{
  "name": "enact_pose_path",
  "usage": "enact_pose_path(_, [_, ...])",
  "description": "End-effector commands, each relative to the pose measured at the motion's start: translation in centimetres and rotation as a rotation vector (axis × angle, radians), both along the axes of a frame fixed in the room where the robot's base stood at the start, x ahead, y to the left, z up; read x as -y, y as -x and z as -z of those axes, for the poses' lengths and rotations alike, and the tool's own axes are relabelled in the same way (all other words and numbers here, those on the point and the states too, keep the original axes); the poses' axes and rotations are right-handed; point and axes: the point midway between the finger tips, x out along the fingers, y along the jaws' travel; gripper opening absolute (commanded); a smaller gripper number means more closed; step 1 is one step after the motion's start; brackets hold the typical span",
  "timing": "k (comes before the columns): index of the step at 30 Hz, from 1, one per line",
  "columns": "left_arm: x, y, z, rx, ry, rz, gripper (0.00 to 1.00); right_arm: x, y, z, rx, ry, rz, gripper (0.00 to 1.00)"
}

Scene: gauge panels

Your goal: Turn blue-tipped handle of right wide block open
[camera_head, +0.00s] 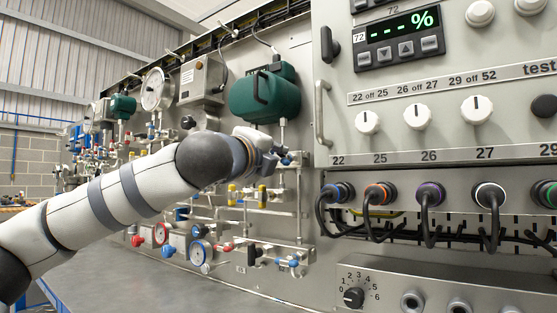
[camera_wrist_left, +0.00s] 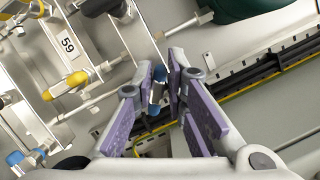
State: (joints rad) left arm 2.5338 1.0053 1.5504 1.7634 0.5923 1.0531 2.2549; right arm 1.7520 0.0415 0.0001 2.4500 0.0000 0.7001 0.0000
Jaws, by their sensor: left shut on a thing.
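My left arm comes in from the left in the head view. Its gripper (camera_head: 279,158) is at the pipework below the green actuator (camera_head: 264,97), beside the large grey panel. In the left wrist view the purple-padded fingers of my left gripper (camera_wrist_left: 164,85) are closed together around a small blue-tipped handle (camera_wrist_left: 159,74). Its blue end shows between the fingertips, and the metal stem is partly hidden by them. The block behind this handle is mostly hidden, so I cannot tell its outline or how far the handle is turned. My right gripper is in neither view.
Yellow-tipped handles (camera_head: 232,194) sit below my gripper, one beside label 59 (camera_wrist_left: 68,44) in the wrist view. Round gauges (camera_head: 199,252) are lower down. The grey panel with cables (camera_head: 430,215) stands close on the right. A bare grey surface (camera_head: 120,280) lies below my arm.

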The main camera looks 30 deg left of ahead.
Motion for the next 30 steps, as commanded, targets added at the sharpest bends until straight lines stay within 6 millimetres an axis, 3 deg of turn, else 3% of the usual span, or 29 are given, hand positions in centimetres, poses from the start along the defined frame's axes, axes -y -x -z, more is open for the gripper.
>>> enact_pose_path(2, [-0.26,-0.30,0.68,-0.017,0.093,-0.006,0.00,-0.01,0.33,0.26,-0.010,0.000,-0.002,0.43])
enact_pose_path(8, [-0.28,-0.22,0.59,-0.017,0.100,-0.006,0.00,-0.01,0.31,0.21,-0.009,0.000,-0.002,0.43])
enact_pose_path(13, [-0.38,-0.29,0.94,-0.039,0.373,-0.007,0.00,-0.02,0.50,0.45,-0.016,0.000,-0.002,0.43])
enact_pose_path(20, [-0.36,-0.23,0.91,-0.040,0.402,-0.005,0.00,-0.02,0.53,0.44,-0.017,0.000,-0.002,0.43])
enact_pose_path(23, [-0.38,-0.27,1.13,-0.055,0.581,-0.007,0.00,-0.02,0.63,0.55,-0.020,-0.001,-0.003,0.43])
enact_pose_path(24, [-0.37,-0.24,1.19,-0.058,0.608,-0.007,0.17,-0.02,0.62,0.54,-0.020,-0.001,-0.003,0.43])
enact_pose_path(26, [-0.36,-0.23,1.15,-0.056,0.603,-0.005,0.30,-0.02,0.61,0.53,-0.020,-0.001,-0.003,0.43])
enact_pose_path(30, [-0.32,-0.18,1.00,-0.052,0.600,-0.004,0.30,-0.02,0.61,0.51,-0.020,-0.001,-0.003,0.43])
